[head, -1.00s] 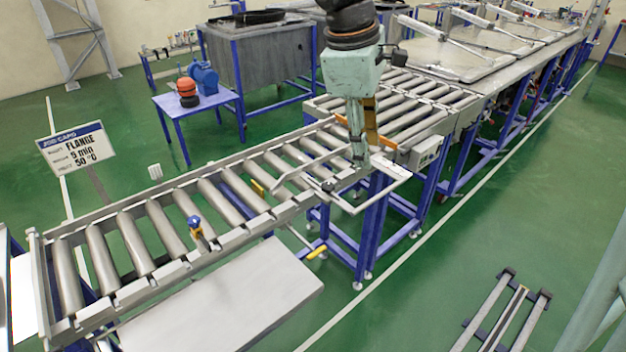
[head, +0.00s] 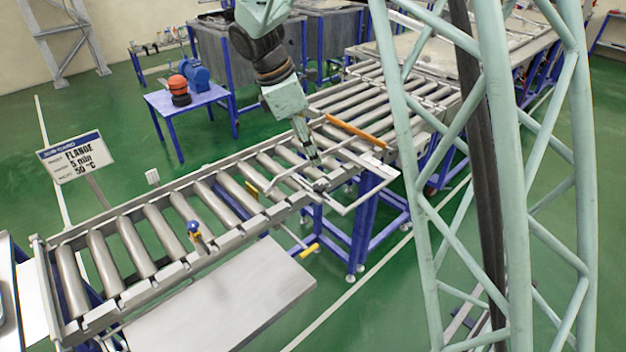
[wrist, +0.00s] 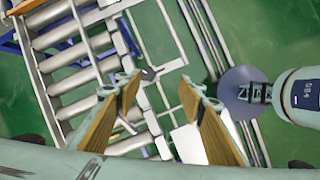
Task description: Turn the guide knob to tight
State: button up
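My gripper (head: 313,158) reaches down at a tilt over the near rail of the roller conveyor (head: 138,245) in the head view. In the wrist view my gripper (wrist: 160,88) shows two fingers with tan pads, spread apart with nothing between them. A small dark knob-like part (head: 321,185) sits on the near rail just below the fingertips, by a pale guide bar; a dark fitting (wrist: 149,73) shows beyond the fingertips in the wrist view. I cannot tell for certain that this is the guide knob, or how it is turned.
A pale frame (head: 370,190) juts out from the conveyor to the right of my gripper. A grey panel (head: 215,295) lies in front. A job card (head: 78,158) stands behind left. A pale green lattice structure crosses the right of the head view and hides the floor there.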

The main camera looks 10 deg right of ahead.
aim_at(319, 186)
jog(key=shift+w+a+f+n+p, duration=0.35)
jog(key=shift+w+a+f+n, duration=0.15)
jog(key=shift+w+a+f, duration=0.25)
jog(key=shift+w+a+f+n+p, duration=0.3)
jog(key=shift+w+a+f+n, duration=0.25)
jog(key=shift+w+f, duration=0.3)
jog(key=shift+f, duration=0.1)
jog(key=shift+b+x, duration=0.3)
jog(key=shift+x, duration=6.45)
jog(key=shift+d, duration=0.2)
jog(key=shift+c, duration=0.7)
jog(key=c, duration=0.7)
